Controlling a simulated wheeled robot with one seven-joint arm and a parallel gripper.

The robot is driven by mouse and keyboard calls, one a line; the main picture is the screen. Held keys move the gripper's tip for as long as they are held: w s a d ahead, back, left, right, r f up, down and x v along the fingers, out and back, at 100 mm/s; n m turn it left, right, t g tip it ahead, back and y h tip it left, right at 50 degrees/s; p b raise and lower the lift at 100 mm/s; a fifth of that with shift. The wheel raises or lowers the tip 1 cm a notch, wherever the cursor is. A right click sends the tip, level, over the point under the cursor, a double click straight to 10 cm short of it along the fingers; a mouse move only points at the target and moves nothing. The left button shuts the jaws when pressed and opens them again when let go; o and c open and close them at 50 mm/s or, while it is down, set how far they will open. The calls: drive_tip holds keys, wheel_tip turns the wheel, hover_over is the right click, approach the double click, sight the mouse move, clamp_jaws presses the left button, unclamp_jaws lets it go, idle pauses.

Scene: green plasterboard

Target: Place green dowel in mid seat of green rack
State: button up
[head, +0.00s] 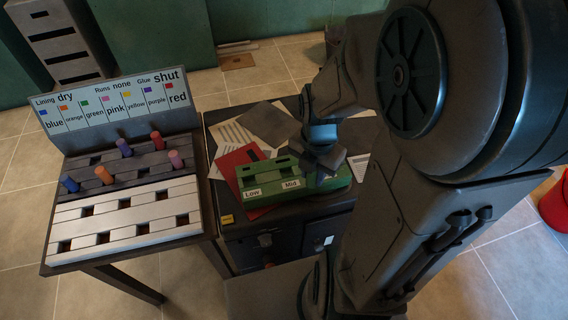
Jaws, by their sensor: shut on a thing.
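The green rack (270,176) lies on the dark desk, with "Low" and "Mid" labels on its front face. Dark seats show in its top at the left and middle; its right part is partly covered by my gripper. My gripper (322,168) points down over the right part of the rack, to the right of the "Mid" label. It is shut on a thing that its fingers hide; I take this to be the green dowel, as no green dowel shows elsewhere. I cannot tell whether the held thing touches the rack.
A stepped rack (128,216) at left holds several dowels: blue (70,184), orange (104,175), purple (124,147), red (157,140) and pink (176,160). A sign board (118,103) stands behind it. A red folder (238,160), papers and a calculator (358,166) lie around the green rack.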

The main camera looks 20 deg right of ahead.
drive_tip(key=w+a+f, duration=0.1)
drive_tip(key=w+f, duration=0.1)
drive_tip(key=w, duration=0.1)
drive_tip(key=w+a+f, duration=0.1)
drive_tip(key=w+f, duration=0.1)
drive_tip(key=w, duration=0.2)
drive_tip(key=w+a+f+b, duration=0.1)
drive_tip(key=w+f, duration=0.1)
drive_tip(key=w, duration=0.2)
drive_tip(key=shift+f, duration=2.45)
drive_tip(key=shift+f, duration=0.15)
drive_tip(key=o, duration=1)
drive_tip(key=shift+c, duration=0.2)
